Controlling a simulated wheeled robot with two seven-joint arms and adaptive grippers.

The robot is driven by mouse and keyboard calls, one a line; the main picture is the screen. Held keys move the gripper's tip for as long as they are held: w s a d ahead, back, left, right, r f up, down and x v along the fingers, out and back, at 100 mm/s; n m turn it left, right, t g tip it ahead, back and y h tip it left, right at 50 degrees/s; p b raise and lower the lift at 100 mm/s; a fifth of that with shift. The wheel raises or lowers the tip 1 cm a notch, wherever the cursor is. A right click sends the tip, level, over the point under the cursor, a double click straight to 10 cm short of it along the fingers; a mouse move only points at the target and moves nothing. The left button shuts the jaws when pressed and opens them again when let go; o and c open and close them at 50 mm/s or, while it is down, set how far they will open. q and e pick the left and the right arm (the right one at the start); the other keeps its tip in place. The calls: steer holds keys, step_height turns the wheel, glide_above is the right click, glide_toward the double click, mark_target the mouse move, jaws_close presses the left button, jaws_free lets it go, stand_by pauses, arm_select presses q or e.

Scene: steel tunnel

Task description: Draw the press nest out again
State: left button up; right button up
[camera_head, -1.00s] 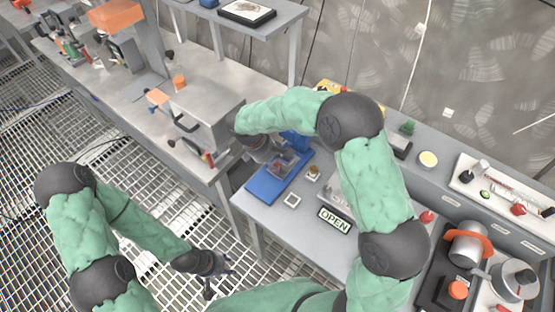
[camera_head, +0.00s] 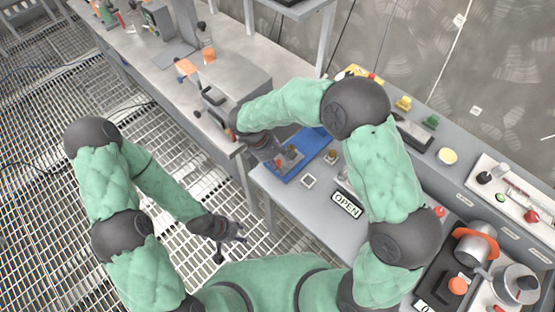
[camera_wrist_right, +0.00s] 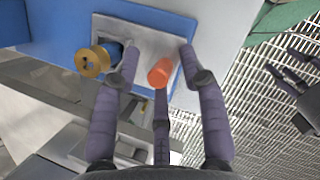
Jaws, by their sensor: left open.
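The press has a blue base (camera_head: 308,148) on the grey bench, partly hidden by my right arm in the head view. In the right wrist view, a light metal plate (camera_wrist_right: 150,42) lies on the blue base (camera_wrist_right: 205,30). An orange knob (camera_wrist_right: 160,72) and a brass-coloured round piece (camera_wrist_right: 92,61) with blue behind it show there. I cannot tell which part is the nest. My right gripper (camera_wrist_right: 160,62) is open; its fingers straddle the orange knob, with gaps visible on both sides. My left gripper (camera_head: 232,238) is open and empty above the floor grating, away from the bench.
An OPEN sign (camera_head: 347,204) and a small white square frame (camera_head: 309,181) lie in front of the press. A grey metal box (camera_head: 235,80) stands on the adjoining bench to the left. A machine with an orange collar (camera_head: 476,243) is at the lower right.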

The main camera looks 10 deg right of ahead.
steer(key=shift+w+a+r, duration=0.1)
steer(key=shift+a+r, duration=0.15)
steer(key=shift+r, duration=0.2)
steer(key=v, duration=1.1)
